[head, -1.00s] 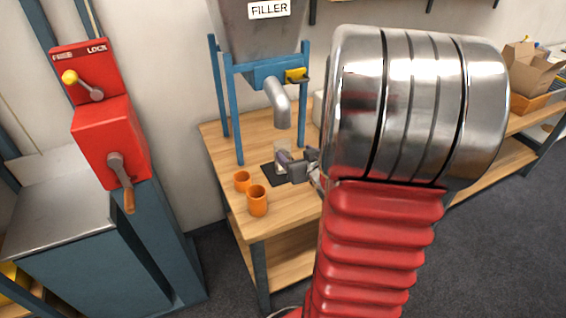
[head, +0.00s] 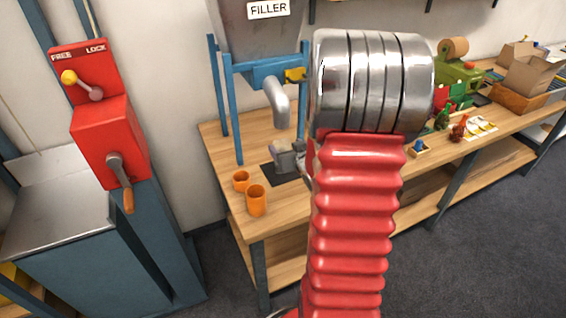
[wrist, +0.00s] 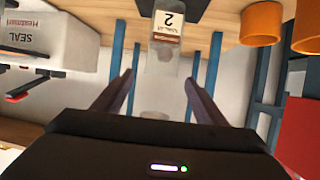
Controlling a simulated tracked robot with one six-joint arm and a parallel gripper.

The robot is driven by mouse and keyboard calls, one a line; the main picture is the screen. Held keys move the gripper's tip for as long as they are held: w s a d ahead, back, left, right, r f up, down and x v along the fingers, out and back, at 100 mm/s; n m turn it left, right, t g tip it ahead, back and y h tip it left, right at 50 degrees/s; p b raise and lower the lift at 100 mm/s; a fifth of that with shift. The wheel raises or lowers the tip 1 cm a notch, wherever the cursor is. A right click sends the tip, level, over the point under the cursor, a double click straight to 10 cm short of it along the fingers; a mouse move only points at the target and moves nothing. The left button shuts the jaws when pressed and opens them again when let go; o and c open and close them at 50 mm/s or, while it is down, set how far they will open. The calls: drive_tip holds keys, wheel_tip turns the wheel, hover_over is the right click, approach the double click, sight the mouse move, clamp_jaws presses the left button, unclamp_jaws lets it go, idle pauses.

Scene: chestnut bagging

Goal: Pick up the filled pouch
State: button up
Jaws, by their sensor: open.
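The pouch (wrist: 163,55) is clear, with a white label marked 2 and something brown showing inside. In the wrist view, which is upside down, it is at the top centre, just ahead of and between my fingertips. My gripper (wrist: 159,78) is open, with one dark finger on each side of the pouch's line. I cannot tell whether either finger touches it. In the head view my gripper (head: 297,158) is low over the dark mat (head: 268,176), below the filler spout. The pouch is hard to make out there beside the jaws.
The filler (head: 262,30) with its spout (head: 278,105) and blue posts (head: 233,110) stands around this spot. Two orange cups (head: 256,200) are at the near left of the table. A white seal machine (wrist: 45,40) shows in the wrist view. Small items lie farther right.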

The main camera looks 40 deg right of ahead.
sight(282, 143)
drive_tip(key=shift+x, duration=2.65)
drive_tip(key=shift+c, duration=0.2)
drive_tip(key=c, duration=1.5)
drive_tip(key=shift+o, duration=0.2)
